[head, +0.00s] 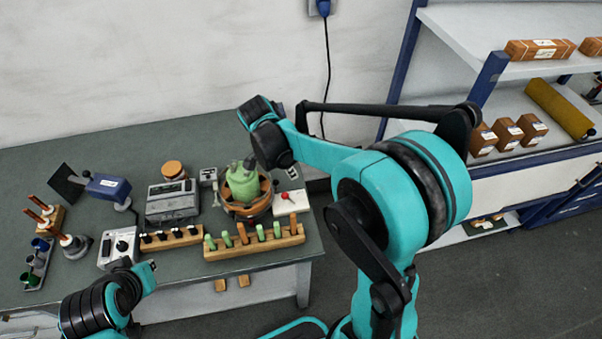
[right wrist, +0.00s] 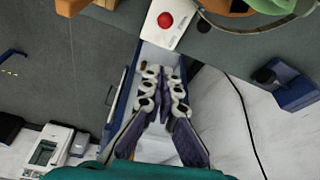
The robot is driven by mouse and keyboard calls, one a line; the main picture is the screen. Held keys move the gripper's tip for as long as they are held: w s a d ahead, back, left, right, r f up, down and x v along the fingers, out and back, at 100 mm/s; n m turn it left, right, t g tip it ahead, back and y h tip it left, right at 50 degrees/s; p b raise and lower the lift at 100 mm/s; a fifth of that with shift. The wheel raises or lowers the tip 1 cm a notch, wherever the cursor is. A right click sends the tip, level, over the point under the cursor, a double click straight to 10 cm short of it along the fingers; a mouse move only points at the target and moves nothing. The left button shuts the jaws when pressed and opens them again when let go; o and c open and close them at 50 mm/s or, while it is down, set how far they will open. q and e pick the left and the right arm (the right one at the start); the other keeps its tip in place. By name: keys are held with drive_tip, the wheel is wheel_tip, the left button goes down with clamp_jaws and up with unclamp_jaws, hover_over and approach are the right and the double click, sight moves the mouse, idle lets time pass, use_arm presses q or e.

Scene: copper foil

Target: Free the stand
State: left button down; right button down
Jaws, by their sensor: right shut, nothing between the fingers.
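A green rounded vessel (head: 243,184) sits in a round orange-brown stand (head: 259,207) near the right end of the grey table. Part of an orange round thing also shows at the top of the right wrist view (right wrist: 225,6). My right arm reaches over the table's right end. My right gripper (right wrist: 162,76) is shut and empty, with its tips just short of a white box with a red button (right wrist: 165,20). In the head view the right fingers are mostly hidden behind the wrist. My left arm (head: 140,275) shows at the lower left; its fingers cannot be made out.
A wooden rack (head: 255,245) with green and orange pegs stands in front of the stand. A grey instrument (head: 172,201), a blue device (head: 107,187) and a dark-pegged rack (head: 172,239) are to the left. A shelf unit (head: 470,45) holds boxes at right.

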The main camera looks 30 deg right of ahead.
drive_tip(key=a+r, duration=0.1)
drive_tip(key=a, duration=0.1)
drive_tip(key=a+r, duration=0.1)
drive_tip(key=a, duration=0.1)
drive_tip(key=shift+w+a+r+p, duration=0.1)
drive_tip(key=shift+w+r+p, duration=0.2)
drive_tip(key=shift+w+p, duration=0.05)
drive_tip(key=s+n+t+y+b, duration=0.1)
drive_tip(key=s+n+t+b, duration=0.1)
drive_tip(key=s+n, duration=0.3)
drive_tip(key=s+f+n+t+y+b, duration=0.1)
drive_tip(key=s+n+t+b, duration=0.1)
drive_tip(key=s+n, duration=0.3)
drive_tip(key=s+f+n+t+y+b, duration=0.1)
drive_tip(key=s+n+t+b, duration=0.1)
drive_tip(key=s+n, duration=0.3)
drive_tip(key=shift+f+n+t, duration=0.2)
drive_tip(key=shift+n+t, duration=0.4)
drive_tip(key=shift+n, duration=1.1)
